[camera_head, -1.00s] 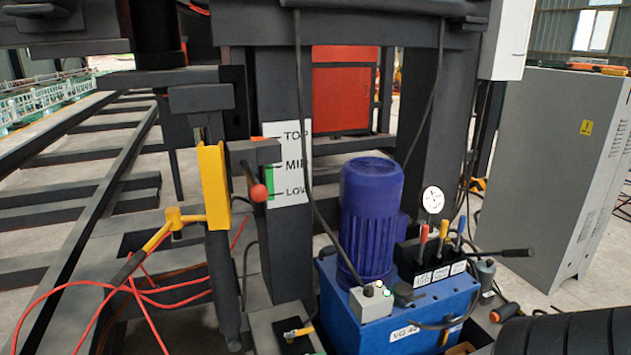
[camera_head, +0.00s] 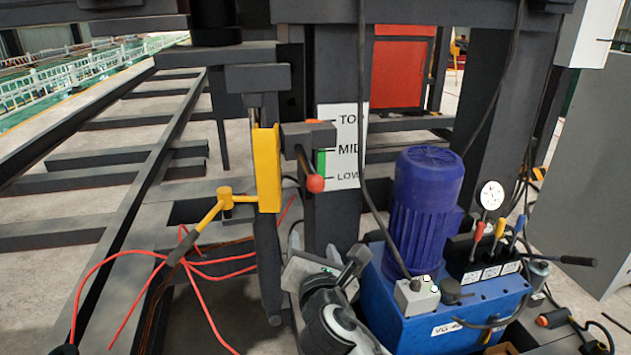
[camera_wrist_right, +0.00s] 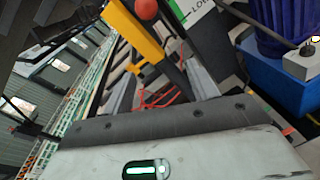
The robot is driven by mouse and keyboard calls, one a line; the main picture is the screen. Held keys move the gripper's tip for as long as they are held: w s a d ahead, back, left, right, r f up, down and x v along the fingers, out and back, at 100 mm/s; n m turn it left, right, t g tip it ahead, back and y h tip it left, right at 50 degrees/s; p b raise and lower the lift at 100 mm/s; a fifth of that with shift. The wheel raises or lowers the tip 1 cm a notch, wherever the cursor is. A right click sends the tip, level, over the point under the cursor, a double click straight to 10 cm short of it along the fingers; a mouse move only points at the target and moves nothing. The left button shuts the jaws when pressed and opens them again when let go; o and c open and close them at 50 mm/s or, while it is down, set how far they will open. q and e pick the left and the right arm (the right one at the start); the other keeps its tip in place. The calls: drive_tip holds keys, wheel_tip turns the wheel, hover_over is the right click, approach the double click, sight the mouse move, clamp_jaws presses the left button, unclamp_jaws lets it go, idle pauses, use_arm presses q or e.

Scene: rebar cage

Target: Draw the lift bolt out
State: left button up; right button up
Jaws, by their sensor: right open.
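The lift bolt appears to be the dark bent rod with a red ball knob (camera_head: 315,184) at the grey block (camera_head: 308,135) on the post, beside a TOP/MID/LOW label (camera_head: 343,145). The rod hangs down from the block, with the knob near LOW. The red knob also shows at the top of the right wrist view (camera_wrist_right: 145,8). My right gripper (camera_head: 326,258) is open and empty, below the knob and apart from it. My left gripper is out of view.
A yellow bracket (camera_head: 266,165) with a yellow-headed lever (camera_head: 225,200) stands just left of the knob. A blue pump unit (camera_head: 440,310) with a blue motor (camera_head: 427,195) is close on the right. A black cable (camera_head: 361,100) hangs between. Red hoses (camera_head: 120,255) lie at left.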

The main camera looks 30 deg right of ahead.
sight(316, 189)
drive_tip(key=w+d+r, duration=0.1)
drive_tip(key=w+d, duration=0.1)
drive_tip(key=w, duration=0.3)
drive_tip(key=w+d+r+n+h, duration=0.1)
drive_tip(key=w+d+r, duration=0.1)
drive_tip(key=w+d, duration=0.1)
drive_tip(key=w+d+r+n, duration=0.1)
drive_tip(key=w+d, duration=0.2)
drive_tip(key=w, duration=0.3)
drive_tip(key=shift+w+r+t+h, duration=0.2)
drive_tip(key=shift+w+t+h, duration=0.15)
drive_tip(key=shift+t+h, duration=0.05)
drive_tip(key=shift+w+d, duration=0.15)
drive_tip(key=shift+w, duration=0.25)
